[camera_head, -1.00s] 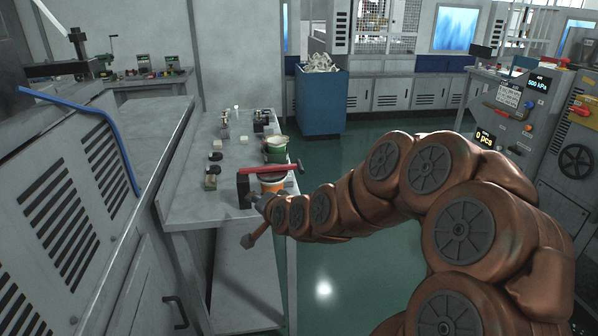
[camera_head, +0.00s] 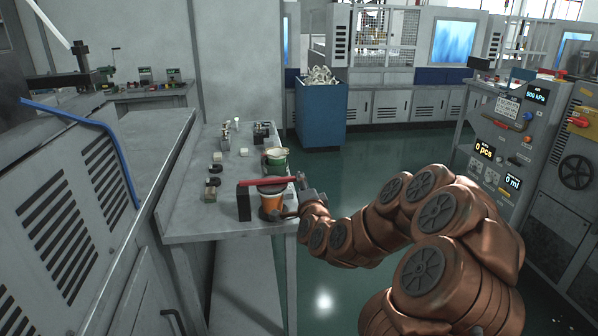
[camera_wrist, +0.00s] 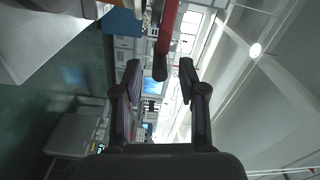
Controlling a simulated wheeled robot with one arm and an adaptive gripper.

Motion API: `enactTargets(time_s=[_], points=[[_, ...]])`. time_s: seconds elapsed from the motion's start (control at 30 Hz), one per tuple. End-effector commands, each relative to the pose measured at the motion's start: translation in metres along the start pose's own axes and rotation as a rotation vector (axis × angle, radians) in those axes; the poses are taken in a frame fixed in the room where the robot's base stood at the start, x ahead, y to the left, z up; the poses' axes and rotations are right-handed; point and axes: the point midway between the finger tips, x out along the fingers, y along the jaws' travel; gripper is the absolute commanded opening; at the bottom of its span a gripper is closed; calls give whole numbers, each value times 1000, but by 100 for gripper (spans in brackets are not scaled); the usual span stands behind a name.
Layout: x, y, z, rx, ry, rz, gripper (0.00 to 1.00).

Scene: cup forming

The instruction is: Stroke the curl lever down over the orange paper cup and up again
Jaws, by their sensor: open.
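The orange paper cup (camera_head: 271,203) stands at the near right end of the workbench. The red curl lever (camera_head: 268,182) runs almost level across just above the cup's rim, from a dark block (camera_head: 244,203) at its left. My gripper (camera_head: 291,197) is at the right of the cup, close to the lever's free end. In the wrist view my gripper (camera_wrist: 159,80) is open, and the red lever (camera_wrist: 169,30) with its dark tip reaches down to between the fingers in the picture. Whether it touches a finger cannot be told.
Several small parts lie along the workbench (camera_head: 195,214). A blue bin (camera_head: 321,112) stands on the floor behind, and a control panel (camera_head: 500,130) stands at the right. The floor right of the bench is open.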

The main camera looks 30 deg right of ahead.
Motion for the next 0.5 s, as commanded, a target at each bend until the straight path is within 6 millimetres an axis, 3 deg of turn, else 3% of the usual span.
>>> enactTargets(time_s=[0.17,0.5], points=[[10,-4,1,-2,-3,1,41],[48,-1,0,-3,0,-3,41]])
